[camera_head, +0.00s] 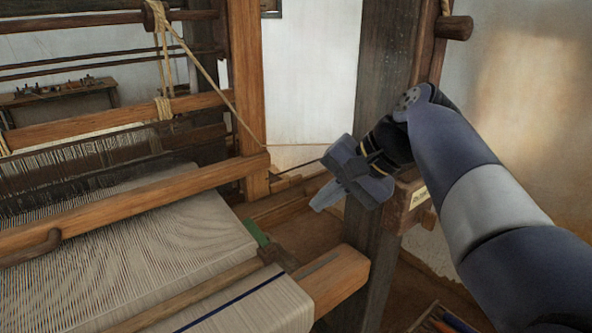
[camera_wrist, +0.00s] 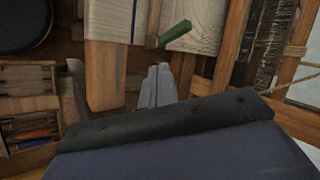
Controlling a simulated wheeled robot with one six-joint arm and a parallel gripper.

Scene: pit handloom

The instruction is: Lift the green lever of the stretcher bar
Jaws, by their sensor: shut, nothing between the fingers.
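The green lever (camera_wrist: 175,33) of the stretcher bar shows in the wrist view, just beyond my fingertips and slightly to their right. In the head view the lever (camera_head: 256,233) is a small green piece at the right edge of the cloth. The stretcher bar (camera_head: 190,296) runs across the pale woven cloth (camera_head: 160,232). My gripper (camera_head: 325,197) is shut and empty, pointing down and left, above and to the right of the lever. Its closed fingers (camera_wrist: 157,85) show at the middle of the wrist view, apart from the lever.
A wooden beam end (camera_head: 335,278) lies below my gripper. A dark upright post (camera_head: 385,120) stands close behind my arm. The loom's wooden upright (camera_head: 247,90) and beater bar (camera_head: 130,207) stand to the left. A compartment box (camera_wrist: 30,105) sits at left in the wrist view.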

